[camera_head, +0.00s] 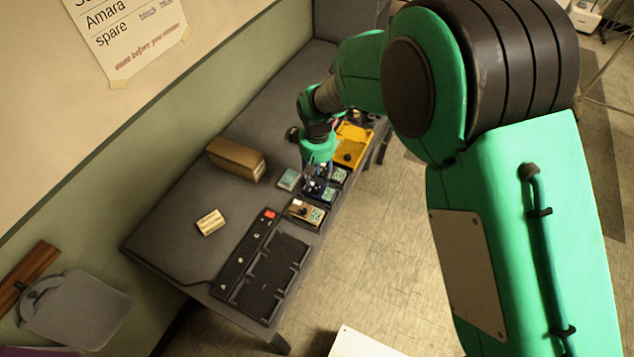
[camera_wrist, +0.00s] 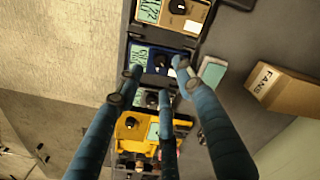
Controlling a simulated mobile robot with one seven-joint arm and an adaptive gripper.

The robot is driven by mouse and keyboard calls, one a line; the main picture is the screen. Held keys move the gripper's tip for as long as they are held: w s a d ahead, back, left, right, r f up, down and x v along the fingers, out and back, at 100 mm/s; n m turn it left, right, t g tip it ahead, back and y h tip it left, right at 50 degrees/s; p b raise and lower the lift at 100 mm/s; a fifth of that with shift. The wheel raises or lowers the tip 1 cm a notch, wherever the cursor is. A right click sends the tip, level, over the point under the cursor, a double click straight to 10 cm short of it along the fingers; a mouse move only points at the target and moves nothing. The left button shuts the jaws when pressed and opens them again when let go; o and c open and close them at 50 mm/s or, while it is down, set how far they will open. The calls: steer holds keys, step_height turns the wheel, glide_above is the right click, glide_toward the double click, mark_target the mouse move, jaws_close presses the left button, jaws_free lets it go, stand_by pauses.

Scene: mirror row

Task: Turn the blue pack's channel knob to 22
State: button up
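The blue pack (camera_wrist: 142,52) lies in a dark rack between a tan pack (camera_wrist: 193,17) and a grey pack. Its black channel knob (camera_wrist: 162,62) is near its middle, with a small display (camera_wrist: 138,56) to the left; I cannot read the number surely. In the head view the blue pack (camera_head: 316,194) is partly hidden under my gripper (camera_head: 318,178). In the wrist view my gripper (camera_wrist: 159,78) has three teal fingers spread apart above the pack, nothing held. Whether any fingertip touches the knob cannot be told.
A yellow pack (camera_head: 352,144) and the grey pack (camera_head: 340,174) lie farther along the row. A cardboard box (camera_wrist: 282,88) stands beside it. A small card (camera_head: 210,222) lies on the table, and a black tray with empty slots (camera_head: 262,287) sits near its end.

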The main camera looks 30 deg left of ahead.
mark_target(317, 189)
steer(key=shift+r, duration=2.95)
steer(key=m, duration=0.2)
steer(key=r+m+b, duration=0.1)
steer(key=m, duration=0.1)
steer(key=d+m, duration=0.1)
steer(key=m, duration=0.1)
steer(key=shift+w+r+y, duration=0.25)
steer(key=shift+r+y, duration=0.15)
steer(key=shift+f, duration=0.15)
steer(key=f+b, duration=0.1)
steer(key=f, duration=0.3)
steer(key=f+b, duration=0.1)
steer(key=f, duration=0.4)
steer(key=a+f+b, duration=0.1)
steer(key=f, duration=0.3)
steer(key=shift+s+f, duration=0.15)
steer(key=shift+f, duration=0.1)
jaws_close()
